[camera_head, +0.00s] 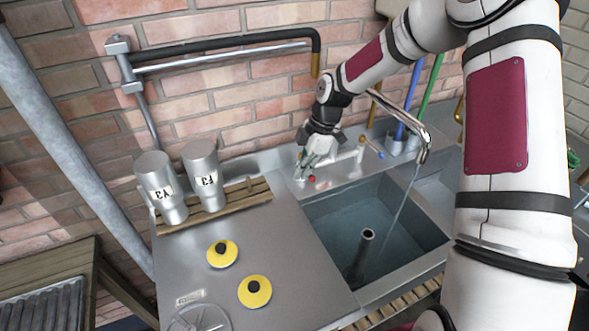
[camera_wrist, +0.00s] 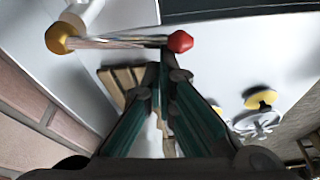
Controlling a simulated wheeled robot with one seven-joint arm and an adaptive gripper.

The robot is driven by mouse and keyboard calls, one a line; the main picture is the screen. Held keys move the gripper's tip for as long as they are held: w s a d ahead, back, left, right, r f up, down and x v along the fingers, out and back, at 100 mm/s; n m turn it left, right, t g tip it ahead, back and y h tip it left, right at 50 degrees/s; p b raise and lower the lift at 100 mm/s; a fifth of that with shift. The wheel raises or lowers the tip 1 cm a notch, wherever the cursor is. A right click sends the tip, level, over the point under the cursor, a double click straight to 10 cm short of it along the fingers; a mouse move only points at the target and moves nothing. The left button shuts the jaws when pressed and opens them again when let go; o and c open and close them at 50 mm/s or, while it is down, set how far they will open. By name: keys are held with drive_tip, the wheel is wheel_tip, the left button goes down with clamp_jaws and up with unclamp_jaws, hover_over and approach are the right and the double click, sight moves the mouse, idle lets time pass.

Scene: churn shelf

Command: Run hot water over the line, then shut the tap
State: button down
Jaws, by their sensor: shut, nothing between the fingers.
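The tap (camera_head: 362,142) stands at the back rim of the sink (camera_head: 320,205), its chrome spout (camera_head: 405,118) arching over the basin. A thin pale stream of water (camera_head: 403,205) runs from the spout into the basin. The tap has a blue-tipped handle (camera_head: 379,153) on the right and a red-tipped handle (camera_head: 312,178) on the left. In the wrist view the red tip (camera_wrist: 180,41) ends a chrome bar from a brass joint (camera_wrist: 60,38). My gripper (camera_head: 305,172) is shut and empty beside the red tip; I cannot tell whether they touch. Which thing is the line is unclear.
Two metal canisters (camera_head: 162,188) stand on a wooden slat board (camera_head: 238,194) at left. Two yellow discs (camera_head: 222,253) lie on the steel counter (camera_head: 295,265). Blue and green handles stand behind the sink.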

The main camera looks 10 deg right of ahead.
drive_tip(key=shift+s+d, duration=0.15)
drive_tip(key=shift+d, duration=0.7)
